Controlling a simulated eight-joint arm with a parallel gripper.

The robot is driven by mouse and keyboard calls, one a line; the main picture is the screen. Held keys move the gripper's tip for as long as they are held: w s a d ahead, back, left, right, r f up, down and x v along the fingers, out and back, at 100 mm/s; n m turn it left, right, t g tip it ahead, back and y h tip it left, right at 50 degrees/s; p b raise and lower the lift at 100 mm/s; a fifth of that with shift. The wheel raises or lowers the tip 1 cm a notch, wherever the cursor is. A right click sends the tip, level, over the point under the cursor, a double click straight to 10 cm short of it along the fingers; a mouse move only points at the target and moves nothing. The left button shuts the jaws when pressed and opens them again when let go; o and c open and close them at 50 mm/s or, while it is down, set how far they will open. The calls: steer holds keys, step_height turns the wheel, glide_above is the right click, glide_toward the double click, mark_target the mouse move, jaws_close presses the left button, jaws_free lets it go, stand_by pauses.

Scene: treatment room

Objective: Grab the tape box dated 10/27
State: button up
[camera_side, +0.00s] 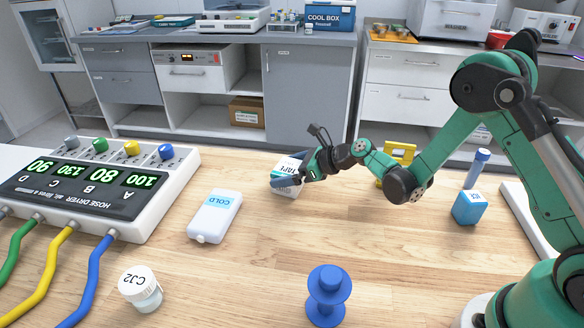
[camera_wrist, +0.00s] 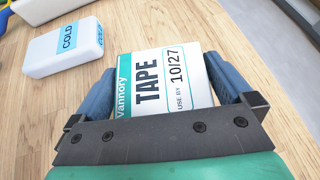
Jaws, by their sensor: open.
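The tape box (camera_wrist: 163,80) is white with teal edges and reads "TAPE" and "USE BY 10/27" in the wrist view. It sits on the wooden table, and in the side view the tape box (camera_side: 287,168) shows near the back edge, partly hidden by my gripper. My gripper (camera_wrist: 157,80) is open, with one blue finger on each side of the box. In the side view my gripper (camera_side: 284,181) is at the box. I cannot tell whether the fingers touch its sides.
A white COLD pack (camera_side: 215,216) lies left of the box. A hose dryer unit (camera_side: 95,190) with coloured hoses stands at far left. A CJ2 jar (camera_side: 141,289), blue spool (camera_side: 327,296), blue cube (camera_side: 469,207) and yellow object (camera_side: 398,152) stand apart. The table's middle is clear.

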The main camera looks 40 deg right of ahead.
steer(key=shift+c, duration=0.2)
steer(key=c, duration=1)
steer(key=shift+o, duration=0.2)
steer(key=shift+r, duration=0.2)
